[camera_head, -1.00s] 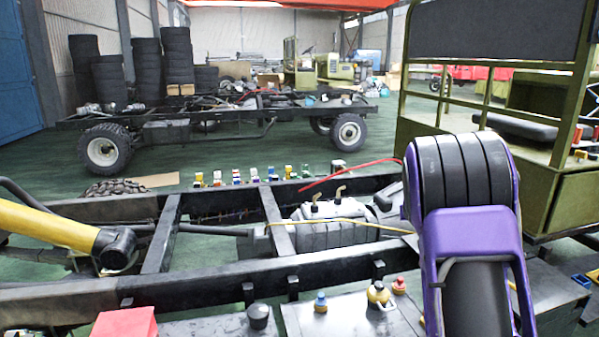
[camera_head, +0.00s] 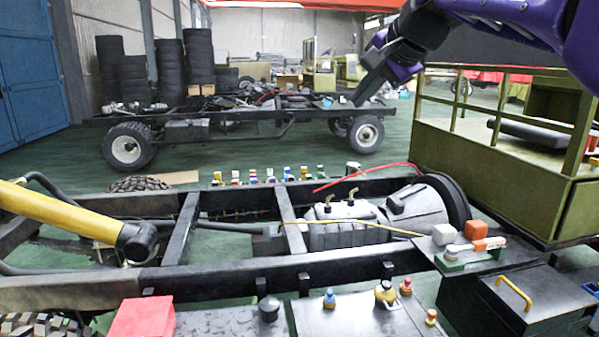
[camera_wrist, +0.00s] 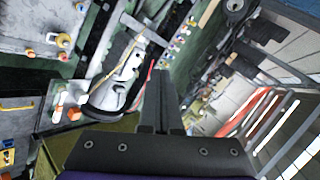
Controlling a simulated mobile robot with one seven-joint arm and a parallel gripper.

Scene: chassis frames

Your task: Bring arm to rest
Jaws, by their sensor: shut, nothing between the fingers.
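My arm, purple and black, reaches in from the top right of the head view. My gripper (camera_head: 360,100) hangs in the air at its end and points down and to the left. It is in front of the far truck frame in the picture, apart from anything. In the wrist view the two dark fingers (camera_wrist: 163,75) lie side by side, shut, with nothing held.
A near chassis frame (camera_head: 210,280) with a grey engine block (camera_head: 345,235) fills the foreground. A green cab (camera_head: 490,195) stands at right, beside a black toolbox (camera_head: 525,300). A far chassis with stacked tyres (camera_head: 170,75) is behind.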

